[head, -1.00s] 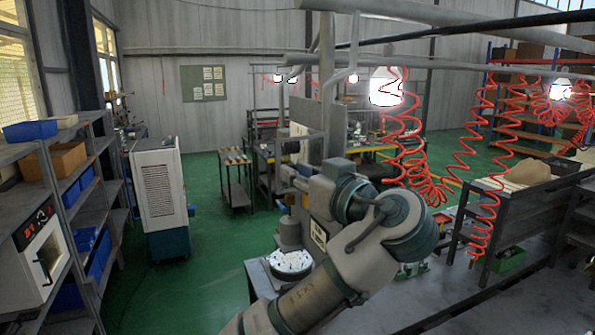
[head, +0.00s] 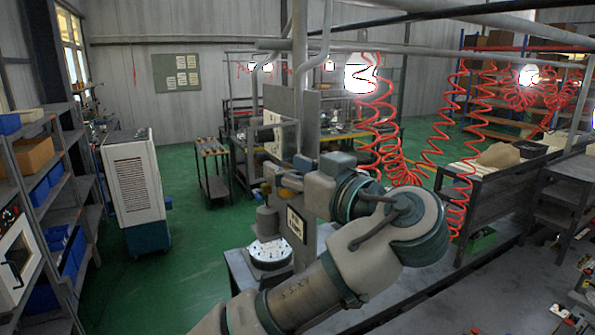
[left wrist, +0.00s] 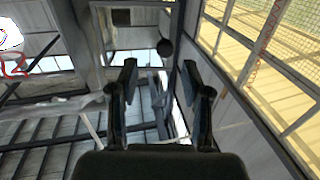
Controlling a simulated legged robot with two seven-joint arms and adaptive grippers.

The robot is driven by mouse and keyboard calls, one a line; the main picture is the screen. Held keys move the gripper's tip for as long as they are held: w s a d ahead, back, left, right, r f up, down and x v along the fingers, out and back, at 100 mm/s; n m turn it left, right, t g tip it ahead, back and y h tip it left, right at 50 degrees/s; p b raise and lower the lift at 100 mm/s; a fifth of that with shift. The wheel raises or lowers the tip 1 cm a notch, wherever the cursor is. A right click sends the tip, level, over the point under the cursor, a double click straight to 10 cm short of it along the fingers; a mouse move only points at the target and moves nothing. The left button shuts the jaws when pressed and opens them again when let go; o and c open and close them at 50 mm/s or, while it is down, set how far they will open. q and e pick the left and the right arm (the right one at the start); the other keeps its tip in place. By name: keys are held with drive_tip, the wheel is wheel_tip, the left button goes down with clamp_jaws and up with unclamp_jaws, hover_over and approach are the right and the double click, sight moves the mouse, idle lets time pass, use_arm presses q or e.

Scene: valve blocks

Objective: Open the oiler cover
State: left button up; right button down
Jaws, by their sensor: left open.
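My left arm comes in from the lower left, bends at a large grey and teal elbow and reaches back toward the left. My left gripper (head: 270,180) is at its far end, small and hard to make out against the post and panel. In the left wrist view the same gripper (left wrist: 157,78) shows two dark fingers spread apart with nothing between them. I cannot pick out the oiler cover for certain in either view. My right gripper is not in view.
A grey panel (head: 292,112) stands behind the arm. Red coiled hoses (head: 378,125) hang to the right.

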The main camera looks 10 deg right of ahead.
use_arm(q)
drive_tip(key=v, duration=0.2)
drive_tip(key=shift+s+d+f, duration=0.1)
drive_tip(key=shift+s+d, duration=0.1)
drive_tip(key=shift+d, duration=0.1)
drive_tip(key=shift+w, duration=0.15)
